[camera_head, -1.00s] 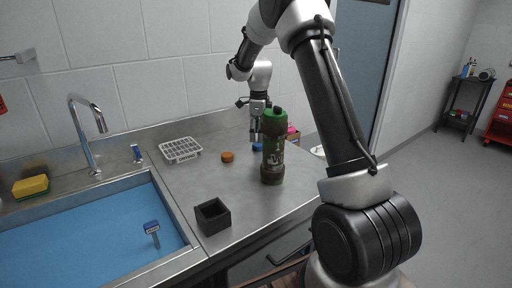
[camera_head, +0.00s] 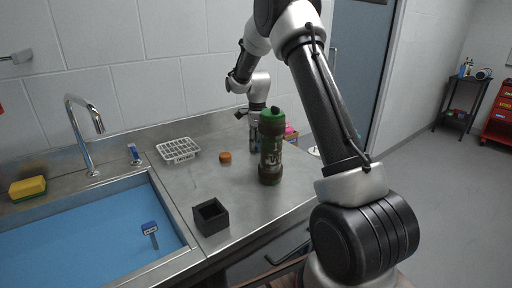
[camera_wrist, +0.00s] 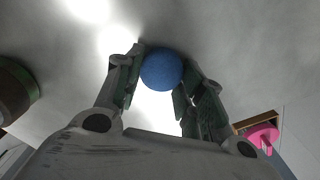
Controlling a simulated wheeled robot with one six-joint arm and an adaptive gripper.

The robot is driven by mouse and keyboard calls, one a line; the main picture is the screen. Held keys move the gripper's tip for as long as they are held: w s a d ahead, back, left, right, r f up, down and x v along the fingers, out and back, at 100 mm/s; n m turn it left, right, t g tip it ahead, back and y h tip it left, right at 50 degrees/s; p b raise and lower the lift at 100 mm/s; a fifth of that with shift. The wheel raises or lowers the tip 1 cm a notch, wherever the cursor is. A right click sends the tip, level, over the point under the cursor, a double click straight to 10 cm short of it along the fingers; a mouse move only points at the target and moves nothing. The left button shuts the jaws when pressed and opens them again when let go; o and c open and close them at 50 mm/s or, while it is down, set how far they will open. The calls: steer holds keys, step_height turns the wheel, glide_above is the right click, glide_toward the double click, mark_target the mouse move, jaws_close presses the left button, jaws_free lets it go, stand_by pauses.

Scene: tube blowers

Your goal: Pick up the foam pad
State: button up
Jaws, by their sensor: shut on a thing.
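The round blue foam pad (camera_wrist: 162,68) sits between the two fingers of my gripper (camera_wrist: 158,88) in the wrist view. The fingers are shut on it from both sides, near their tips. In the head view my gripper (camera_head: 254,142) is low over the steel counter (camera_head: 230,178), just behind and left of a green and brown bottle (camera_head: 271,150). The pad cannot be made out in the head view, where the bottle and the gripper cover that spot.
The bottle stands upright close to my gripper. An orange-brown disc (camera_head: 225,158), a white rack (camera_head: 178,150) and a black open box (camera_head: 211,217) are on the counter. A blue-floored sink (camera_head: 90,235) is at left. Pink things (camera_head: 290,132) lie behind the bottle.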

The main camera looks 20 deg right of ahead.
step_height(320, 180, up, 10)
stand_by(0.5)
